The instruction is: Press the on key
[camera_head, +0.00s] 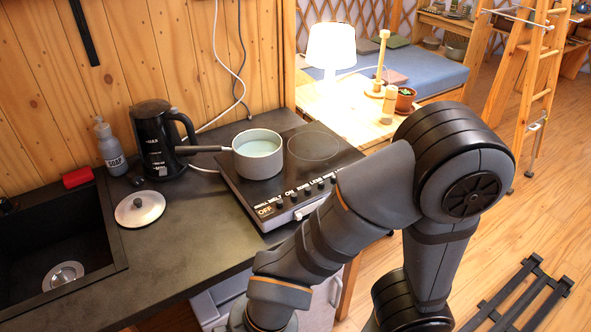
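A black two-zone cooktop (232,174) is set on the dark worktop. Along its front edge runs a row of small dark keys with white labels. My arm reaches across the lower right and bends down in front of the cooktop. My gripper is below the bottom edge, out of view. The right end of the key row is partly hidden by my arm.
A black kettle (157,150) and a soap bottle (110,147) stand left of the saucepan. A lid (140,208) and a red sponge (77,178) lie near the sink (45,295). The right zone (314,146) is bare. The worktop before the cooktop is clear.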

